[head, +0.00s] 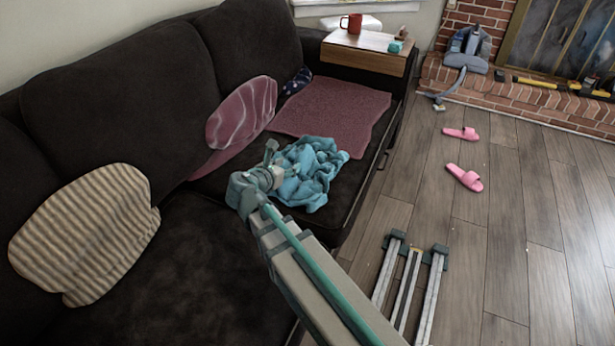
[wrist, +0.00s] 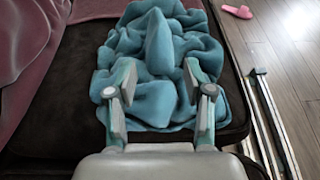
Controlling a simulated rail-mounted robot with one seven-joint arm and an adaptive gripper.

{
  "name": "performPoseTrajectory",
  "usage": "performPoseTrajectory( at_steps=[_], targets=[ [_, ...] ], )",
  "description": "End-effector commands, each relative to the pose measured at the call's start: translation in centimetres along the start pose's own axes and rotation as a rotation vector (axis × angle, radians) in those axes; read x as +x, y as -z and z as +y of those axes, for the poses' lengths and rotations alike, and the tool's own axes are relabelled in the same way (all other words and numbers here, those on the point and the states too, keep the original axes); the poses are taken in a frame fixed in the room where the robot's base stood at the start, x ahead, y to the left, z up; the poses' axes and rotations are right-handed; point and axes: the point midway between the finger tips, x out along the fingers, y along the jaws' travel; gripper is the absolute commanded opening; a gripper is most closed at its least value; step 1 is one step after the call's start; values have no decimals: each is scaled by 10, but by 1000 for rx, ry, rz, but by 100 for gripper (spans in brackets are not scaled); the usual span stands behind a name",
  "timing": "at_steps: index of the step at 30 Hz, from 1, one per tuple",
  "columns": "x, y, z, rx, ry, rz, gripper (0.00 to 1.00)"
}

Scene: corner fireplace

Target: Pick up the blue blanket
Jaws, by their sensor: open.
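The blue blanket (head: 308,172) lies crumpled in a heap on the dark sofa seat (head: 175,262), near its front edge. In the wrist view the blanket (wrist: 160,45) fills the upper middle, with folds rising toward the camera. My gripper (head: 275,168) is at the blanket's left side in the head view. In the wrist view my gripper (wrist: 160,95) has its two fingers spread apart, with blanket folds showing between and beyond them. The fingers overlap the blanket in the picture; I cannot tell whether they touch it. Nothing is held.
A pink patterned cushion (head: 242,112) and a reddish throw (head: 330,112) lie beyond the blanket. A striped cushion (head: 85,235) is at left. A wooden tray (head: 368,52) with a red mug (head: 351,23) sits on the armrest. Pink slippers (head: 465,178) lie on open floor.

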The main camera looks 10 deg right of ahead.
Motion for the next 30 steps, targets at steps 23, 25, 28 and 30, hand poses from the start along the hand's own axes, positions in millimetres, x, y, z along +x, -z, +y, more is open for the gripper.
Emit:
performPoseTrajectory(
  at_steps=[23, 25, 28, 30],
  targets=[
    [73, 3, 2, 0, 1, -2, 52],
    [83, 2, 3, 1, 1, -2, 52],
    [97, 1, 3, 0, 1, -1, 52],
    [105, 1, 3, 0, 1, -1, 52]
  ],
)
